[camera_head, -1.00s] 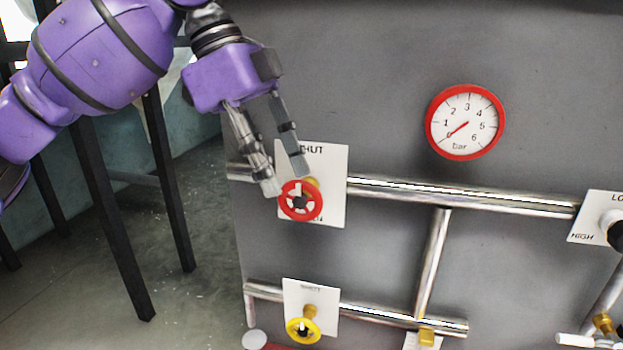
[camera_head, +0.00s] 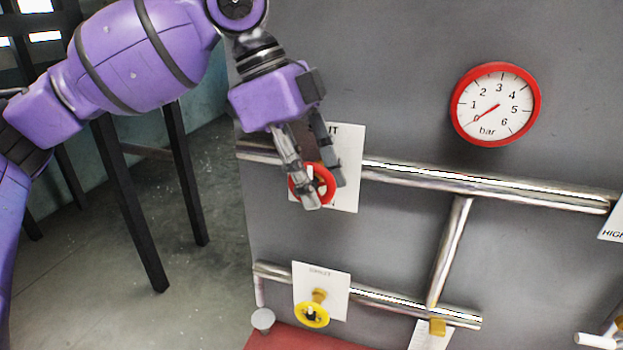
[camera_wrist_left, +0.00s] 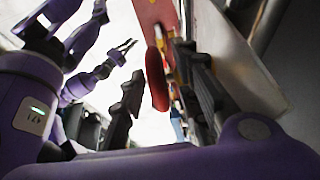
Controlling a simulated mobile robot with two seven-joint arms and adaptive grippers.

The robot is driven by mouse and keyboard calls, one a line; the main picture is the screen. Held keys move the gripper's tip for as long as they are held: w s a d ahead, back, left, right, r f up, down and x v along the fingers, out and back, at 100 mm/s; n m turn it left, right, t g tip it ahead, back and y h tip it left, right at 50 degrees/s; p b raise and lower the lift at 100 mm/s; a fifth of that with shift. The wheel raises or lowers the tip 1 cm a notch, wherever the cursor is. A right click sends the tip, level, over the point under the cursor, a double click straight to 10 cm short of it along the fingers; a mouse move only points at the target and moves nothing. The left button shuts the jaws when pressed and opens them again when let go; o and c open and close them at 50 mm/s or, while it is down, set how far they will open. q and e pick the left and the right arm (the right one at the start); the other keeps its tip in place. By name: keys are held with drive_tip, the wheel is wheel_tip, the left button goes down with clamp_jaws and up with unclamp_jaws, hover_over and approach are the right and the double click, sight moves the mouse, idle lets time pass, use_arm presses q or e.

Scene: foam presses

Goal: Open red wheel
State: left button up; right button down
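The red wheel (camera_head: 328,183) sits on the upper pipe in front of a white plate (camera_head: 350,165), partly hidden by my left gripper. My left gripper (camera_head: 326,196) is open, with its fingers reaching down across the wheel, one over its middle and one at its right side. In the left wrist view the red wheel (camera_wrist_left: 157,78) shows edge-on between the two spread fingers of my left gripper (camera_wrist_left: 160,95). Contact cannot be told. My right gripper (camera_wrist_left: 128,48) shows small in the left wrist view, fingers apart and empty.
A yellow wheel (camera_head: 312,314) sits below on the lower pipe (camera_head: 385,303). A red-rimmed gauge (camera_head: 495,104) reads near 0 on the grey panel (camera_head: 400,60). The upper pipe (camera_head: 480,183) runs right. Dark legs (camera_head: 130,205) stand at left.

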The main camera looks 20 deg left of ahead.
use_arm(q)
clamp_jaws()
